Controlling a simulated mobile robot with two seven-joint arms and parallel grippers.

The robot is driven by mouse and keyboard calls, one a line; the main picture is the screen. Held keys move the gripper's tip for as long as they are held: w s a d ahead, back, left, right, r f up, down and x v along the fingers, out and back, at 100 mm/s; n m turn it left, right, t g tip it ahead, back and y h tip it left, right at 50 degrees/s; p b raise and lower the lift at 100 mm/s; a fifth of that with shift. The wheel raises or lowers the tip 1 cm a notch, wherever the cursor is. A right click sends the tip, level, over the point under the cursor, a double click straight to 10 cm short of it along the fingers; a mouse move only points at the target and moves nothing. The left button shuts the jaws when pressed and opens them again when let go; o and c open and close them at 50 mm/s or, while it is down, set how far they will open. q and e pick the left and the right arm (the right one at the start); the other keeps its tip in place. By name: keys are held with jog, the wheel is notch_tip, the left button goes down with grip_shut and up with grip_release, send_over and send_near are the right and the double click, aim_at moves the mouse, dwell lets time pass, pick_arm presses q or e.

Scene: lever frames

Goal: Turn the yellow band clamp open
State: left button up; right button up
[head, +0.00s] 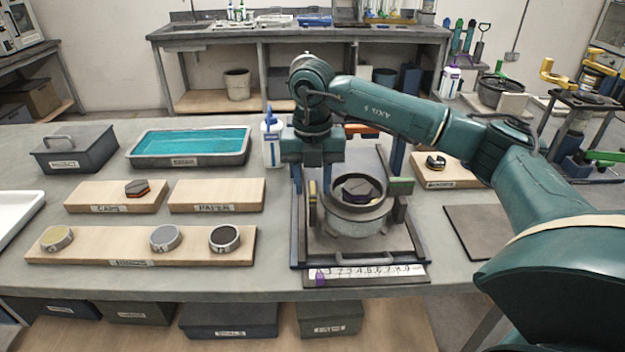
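A round grey metal pot (357,222) with a dark knobbed piece (357,190) in its top stands in a dark frame on the table. A small yellow upright part (312,189), seemingly the yellow band clamp, is at the pot's left side. A green block (401,187) is on the pot's right side. My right gripper (313,184) points down at the pot's left side. Its fingers look spread on either side of the yellow part, with a gap. Whether they touch it I cannot tell. My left gripper is out of view.
A scale strip (400,271) lies along the frame's front edge. A white bottle (271,142) stands close behind left of my gripper. Left are a teal-filled tray (190,146), a lidded box (75,150) and a wooden board (90,246) with round caps. A dark mat (478,230) lies right.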

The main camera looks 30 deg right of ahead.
aim_at(312, 187)
notch_tip(312, 187, up, 13)
jog(key=shift+r+p, duration=0.15)
jog(key=shift+p, duration=0.2)
dwell(0.7)
